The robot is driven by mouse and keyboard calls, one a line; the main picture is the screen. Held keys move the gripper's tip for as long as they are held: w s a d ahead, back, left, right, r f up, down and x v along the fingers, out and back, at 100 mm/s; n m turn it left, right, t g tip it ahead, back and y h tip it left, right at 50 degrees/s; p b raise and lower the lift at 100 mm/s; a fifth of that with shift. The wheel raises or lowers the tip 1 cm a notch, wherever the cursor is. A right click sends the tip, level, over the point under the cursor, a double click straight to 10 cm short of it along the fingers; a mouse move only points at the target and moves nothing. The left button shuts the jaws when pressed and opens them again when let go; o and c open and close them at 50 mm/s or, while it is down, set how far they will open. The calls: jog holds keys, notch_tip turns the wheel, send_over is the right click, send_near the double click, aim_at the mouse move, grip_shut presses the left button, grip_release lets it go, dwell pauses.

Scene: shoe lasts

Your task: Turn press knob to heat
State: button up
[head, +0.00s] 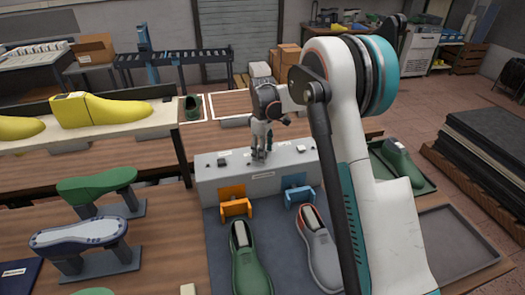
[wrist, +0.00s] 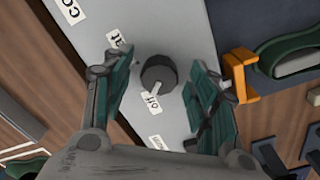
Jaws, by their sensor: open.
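The press knob (wrist: 158,72) is a dark round dial on the light grey top of the press housing (wrist: 190,28). Its pale pointer points at the label reading "Off" (wrist: 153,103). Another label (wrist: 118,40), partly covered by my left finger, shows only its last letters, ending in "t". My gripper (wrist: 160,68) is open, with one teal-padded finger on each side of the knob and gaps visible on both sides. In the head view my gripper (head: 261,152) points down at the top of the white press housing (head: 215,186); the knob is hidden there.
An orange clamp (head: 236,207) and a blue clamp (head: 300,195) are on the housing's front. A green shoe (head: 250,262) and a grey shoe (head: 318,250) lie before them. Small dark parts (head: 222,161) sit on the housing top. Shoe lasts (head: 95,185) stand at left.

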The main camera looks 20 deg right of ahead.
jog(key=c, duration=1.1)
jog(key=shift+o, duration=0.2)
jog(key=shift+m, duration=0.4)
jog(key=m+b, duration=0.1)
jog(key=m, duration=0.2)
jog(key=shift+s+m, duration=0.1)
jog(key=shift+m, duration=0.3)
jog(key=m, duration=0.4)
jog(key=shift+a, duration=0.15)
jog(key=m, duration=0.5)
jog(key=shift+a+b, duration=0.1)
jog(key=shift+b, duration=0.25)
jog(key=m, duration=0.4)
jog(key=shift+m, duration=0.3)
